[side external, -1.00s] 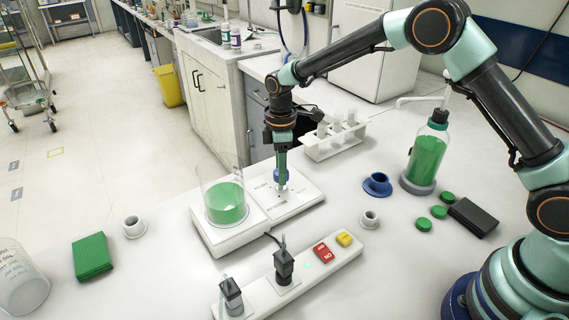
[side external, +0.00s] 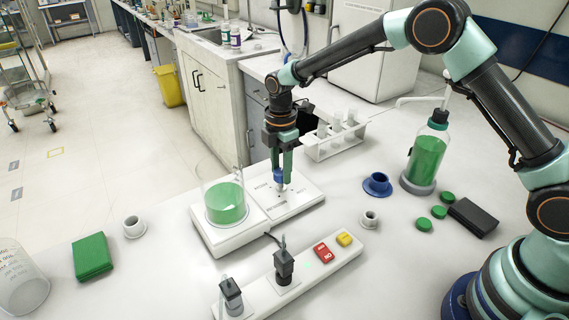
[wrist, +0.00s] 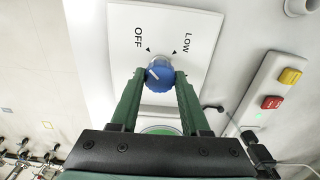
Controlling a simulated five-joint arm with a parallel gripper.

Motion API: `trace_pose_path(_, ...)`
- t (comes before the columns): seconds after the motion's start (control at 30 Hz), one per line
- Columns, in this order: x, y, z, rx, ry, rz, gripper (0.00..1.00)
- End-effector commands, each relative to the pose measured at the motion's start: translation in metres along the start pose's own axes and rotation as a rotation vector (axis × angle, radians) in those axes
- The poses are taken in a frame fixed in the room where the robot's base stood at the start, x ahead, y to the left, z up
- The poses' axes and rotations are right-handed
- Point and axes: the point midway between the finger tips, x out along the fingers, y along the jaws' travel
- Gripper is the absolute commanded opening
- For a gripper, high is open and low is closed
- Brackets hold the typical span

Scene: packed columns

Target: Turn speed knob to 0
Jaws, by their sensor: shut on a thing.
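The blue speed knob (wrist: 159,76) sits on the white stirrer panel between the printed marks OFF and LOW. A white pointer line on it leans toward the OFF side in the wrist view. My gripper (wrist: 160,75) is shut on the knob, one green finger on each side. In the side external view, my gripper (side external: 281,184) points straight down, and the knob (side external: 279,174) shows partly between the fingers. The white stirrer base (side external: 230,241) carries a glass beaker with green liquid (side external: 226,205); part of its top is hidden by my gripper.
A power strip (side external: 320,273) with plugs, a red switch (side external: 323,253) and a yellow switch (side external: 344,240) lies in front. A test tube rack (side external: 335,148) stands behind.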

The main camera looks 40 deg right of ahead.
Motion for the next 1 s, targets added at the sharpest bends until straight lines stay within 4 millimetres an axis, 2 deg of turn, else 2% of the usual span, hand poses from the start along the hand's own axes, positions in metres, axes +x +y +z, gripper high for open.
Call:
trace_pose_path(0.27,-0.002,0.0,0.0,-0.002,0.0,0.0,0.0)
trace_pose_path(0.3,-0.002,0.0,0.0,-0.002,0.0,-0.001,0.53)
trace_pose_path(0.37,-0.002,0.0,0.0,-0.001,0.0,-0.001,0.76)
trace_pose_path(0.77,-0.005,0.0,0.0,0.0,0.0,0.001,0.76)
trace_pose_path(0.87,-0.017,0.001,0.0,0.0,0.001,0.004,0.76)
trace_pose_path(1.0,-0.043,0.002,0.0,0.0,0.001,0.006,0.76)
